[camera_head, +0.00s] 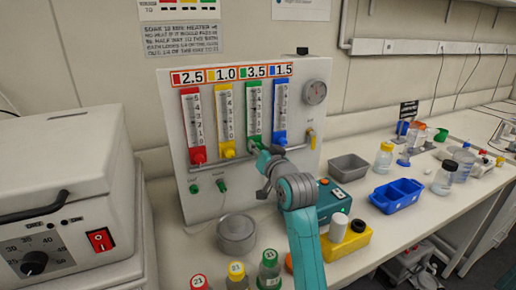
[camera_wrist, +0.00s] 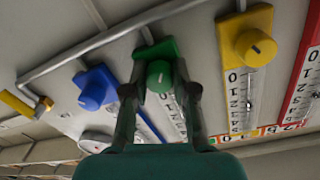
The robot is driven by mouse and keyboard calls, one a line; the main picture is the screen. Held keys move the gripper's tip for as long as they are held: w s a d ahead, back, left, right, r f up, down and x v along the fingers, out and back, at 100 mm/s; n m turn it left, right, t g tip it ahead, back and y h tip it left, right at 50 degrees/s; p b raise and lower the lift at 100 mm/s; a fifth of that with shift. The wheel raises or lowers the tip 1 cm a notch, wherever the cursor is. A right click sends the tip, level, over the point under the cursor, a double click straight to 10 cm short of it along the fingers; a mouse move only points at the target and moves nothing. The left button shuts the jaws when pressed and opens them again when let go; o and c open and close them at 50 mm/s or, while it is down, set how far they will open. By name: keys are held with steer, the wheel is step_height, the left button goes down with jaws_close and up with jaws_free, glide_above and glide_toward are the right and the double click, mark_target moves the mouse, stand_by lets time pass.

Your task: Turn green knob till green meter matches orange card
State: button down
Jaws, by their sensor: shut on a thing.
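The green meter (camera_head: 254,108) is a vertical scale on the front of the white panel (camera_head: 318,125), third from left. Its float is too small to read. The orange card (camera_head: 233,73) above the meters shows 2.5 red, 1.0 yellow, 3.5 green and 1.5 blue. The green knob (camera_wrist: 158,76) sits at the meter's lower end, its pale pointer line visible in the wrist view. My gripper (camera_wrist: 160,88) is shut on the knob, one finger on each side. In the head view my gripper (camera_head: 262,160) hides most of the knob.
The yellow knob (camera_wrist: 255,48) and blue knob (camera_wrist: 92,95) flank my fingers closely. A metal pipe (camera_wrist: 110,38) runs along the panel near them. A round metal pot (camera_head: 236,234), a blue tray (camera_head: 397,196) and several bottles stand on the bench. A white heater (camera_head: 70,190) stands left.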

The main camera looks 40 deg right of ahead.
steer(key=c, duration=0.9)
jaws_free()
steer(key=v, duration=1.2)
